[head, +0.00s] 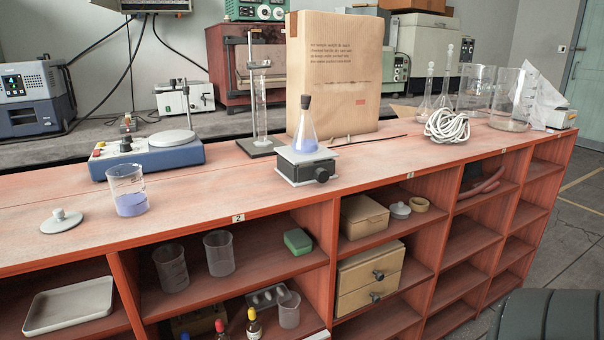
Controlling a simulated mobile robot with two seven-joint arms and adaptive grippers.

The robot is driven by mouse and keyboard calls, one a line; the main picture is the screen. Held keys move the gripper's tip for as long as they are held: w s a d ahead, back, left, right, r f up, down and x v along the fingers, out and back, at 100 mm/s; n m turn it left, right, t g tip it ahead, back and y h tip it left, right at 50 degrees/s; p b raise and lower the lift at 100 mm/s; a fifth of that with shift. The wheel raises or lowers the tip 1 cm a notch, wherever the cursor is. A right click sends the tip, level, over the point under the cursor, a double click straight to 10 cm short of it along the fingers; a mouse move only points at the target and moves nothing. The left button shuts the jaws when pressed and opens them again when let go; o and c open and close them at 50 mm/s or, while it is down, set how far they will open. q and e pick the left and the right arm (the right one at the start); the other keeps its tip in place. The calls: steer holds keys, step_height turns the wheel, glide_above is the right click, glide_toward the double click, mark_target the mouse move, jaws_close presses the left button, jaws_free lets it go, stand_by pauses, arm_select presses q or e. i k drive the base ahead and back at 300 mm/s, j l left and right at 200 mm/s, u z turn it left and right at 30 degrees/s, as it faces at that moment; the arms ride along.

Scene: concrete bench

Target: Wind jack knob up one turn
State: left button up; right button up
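A small lab jack (293,169) with a white top plate stands on the red wooden bench, near its front edge. Its black knob (322,175) is on the front face, toward the right side, and is unobstructed in this view. A stoppered conical flask (306,131) with bluish liquid stands upright on the jack's plate. The plate appears low, close above the dark body. Neither of my grippers is in view.
A beaker with blue liquid (129,192) and a blue hotplate stirrer (148,157) stand left of the jack. A large paper bag (336,75) and a cylinder on a stand (260,112) are behind it. Coiled white tubing (446,126) lies right. Bench front is clear.

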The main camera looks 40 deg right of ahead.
mark_target(322, 175)
steer(key=k+l+u, duration=0.1)
steer(key=l+u, duration=0.15)
steer(key=k+l+u, duration=0.1)
steer(key=l+u, duration=0.15)
steer(key=l, duration=0.2)
steer(key=k+l+u, duration=0.4)
steer(key=l, duration=0.2)
steer(key=k+l+u, duration=0.1)
steer(key=l, duration=0.2)
steer(key=k+l+u, duration=0.15)
steer(key=k+l, duration=0.4)
steer(key=l, duration=0.15)
steer(key=k+l, duration=0.4)
steer(key=l+u, duration=0.05)
steer(key=l, duration=0.05)
